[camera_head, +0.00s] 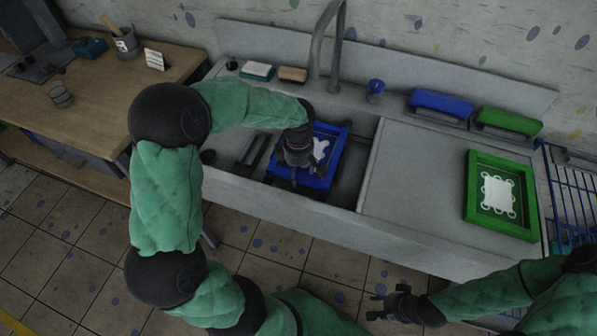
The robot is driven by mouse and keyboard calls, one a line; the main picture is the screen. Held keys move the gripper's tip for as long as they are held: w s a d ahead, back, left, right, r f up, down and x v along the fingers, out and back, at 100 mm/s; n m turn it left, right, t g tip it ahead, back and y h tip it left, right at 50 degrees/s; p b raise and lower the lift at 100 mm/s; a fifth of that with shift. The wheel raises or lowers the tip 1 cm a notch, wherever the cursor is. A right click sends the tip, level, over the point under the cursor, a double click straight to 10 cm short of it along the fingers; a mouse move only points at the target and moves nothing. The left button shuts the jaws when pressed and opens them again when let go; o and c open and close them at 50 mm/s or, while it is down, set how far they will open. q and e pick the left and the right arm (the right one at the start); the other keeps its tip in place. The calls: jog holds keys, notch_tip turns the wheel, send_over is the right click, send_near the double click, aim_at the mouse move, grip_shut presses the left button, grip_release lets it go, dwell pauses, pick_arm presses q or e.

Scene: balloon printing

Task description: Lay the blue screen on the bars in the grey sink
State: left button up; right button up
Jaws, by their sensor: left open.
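The blue screen (327,165), a blue frame with a white patterned middle, is in the grey sink (350,186). Dark bars (252,152) show to its left; whether the screen rests on them I cannot tell, as my arm and gripper cover part of it. My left gripper (294,180) is open and right over the left part of the screen, pointing down; contact cannot be made out. My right gripper (372,302) is in front of the sink unit, low in the view, with its fingers apart and nothing between them.
A green screen (471,200) lies on the counter (415,185) right of the sink. A tap (316,60) rises behind the basin. Blue (441,103) and green (509,121) blocks stand along the back ledge. A blue wire rack (568,195) is at the far right.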

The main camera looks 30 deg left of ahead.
pick_arm(q)
notch_tip(320, 180, up, 11)
dwell(0.4)
